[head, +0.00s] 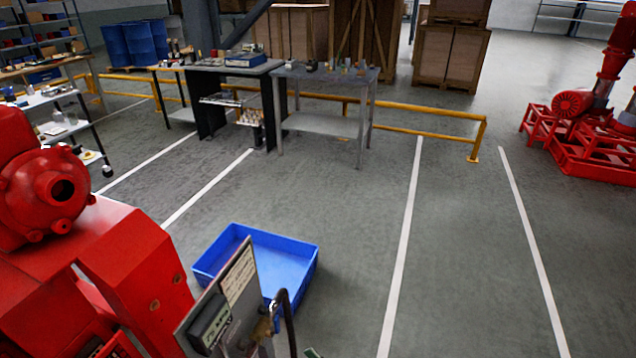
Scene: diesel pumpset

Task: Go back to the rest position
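My gripper and arm cannot be made out in the head view. At the left stands the red pumpset, with a round red pump casing (48,195) and red base blocks (135,270). At the bottom middle a tilted grey panel (243,262) carries a label plate and a dark box (209,322). A dark curved pipe or hose (288,318) and a brass-coloured fitting (262,330) are beside it, cut by the lower edge.
A blue open bin (290,243) lies on the floor behind the panel. Worktables (325,122) and a yellow rail (425,108) stand farther back, wooden crates (450,55) behind them. Red machinery (590,140) is at the right. Grey floor in the middle and right is clear.

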